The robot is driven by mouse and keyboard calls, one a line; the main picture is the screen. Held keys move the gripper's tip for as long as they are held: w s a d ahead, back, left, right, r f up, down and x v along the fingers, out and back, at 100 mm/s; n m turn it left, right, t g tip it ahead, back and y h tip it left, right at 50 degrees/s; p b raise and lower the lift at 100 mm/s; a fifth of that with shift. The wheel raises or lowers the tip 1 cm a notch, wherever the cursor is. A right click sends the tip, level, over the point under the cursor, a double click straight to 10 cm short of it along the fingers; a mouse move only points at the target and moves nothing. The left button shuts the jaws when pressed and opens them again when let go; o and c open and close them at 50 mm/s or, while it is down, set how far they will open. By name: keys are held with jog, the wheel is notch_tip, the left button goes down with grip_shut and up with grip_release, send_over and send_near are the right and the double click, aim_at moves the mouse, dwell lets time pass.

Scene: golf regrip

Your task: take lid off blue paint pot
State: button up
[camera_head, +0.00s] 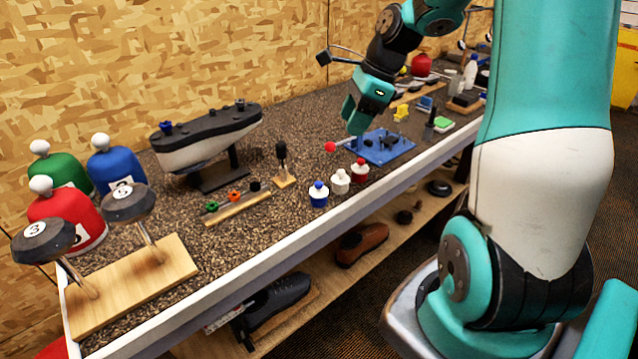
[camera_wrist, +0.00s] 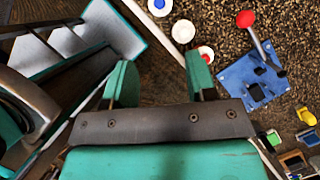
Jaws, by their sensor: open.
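The blue paint pot (camera_head: 319,198) stands near the front edge of the bench, with a white lid and a blue knob (camera_head: 319,185) on top. In the wrist view its lid (camera_wrist: 159,6) shows at the top edge, partly cut off. A white pot (camera_head: 341,182) and a red-knobbed pot (camera_head: 359,171) stand beside it in a row, both lidded. My gripper (camera_head: 357,118) is raised above the bench, up and right of the pots. Its fingers (camera_wrist: 161,82) are apart and empty in the wrist view, with the pots beyond them.
A blue plate (camera_head: 375,150) with a red-balled lever (camera_head: 331,147) lies just right of the pots. A small peg stand (camera_head: 282,172) and a wooden strip with coloured pegs (camera_head: 237,205) are to the left. Shoes sit on the shelf below.

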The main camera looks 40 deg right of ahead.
jog(key=p, duration=0.1)
send_over(321, 183)
jog(key=d, duration=0.2)
jog(key=f, duration=0.7)
jog(key=s+f, duration=0.1)
jog(key=f, duration=0.2)
jog(key=shift+f, duration=0.4)
jog(key=shift+p+x, duration=0.9)
jog(key=shift+x, duration=1.75)
grip_shut()
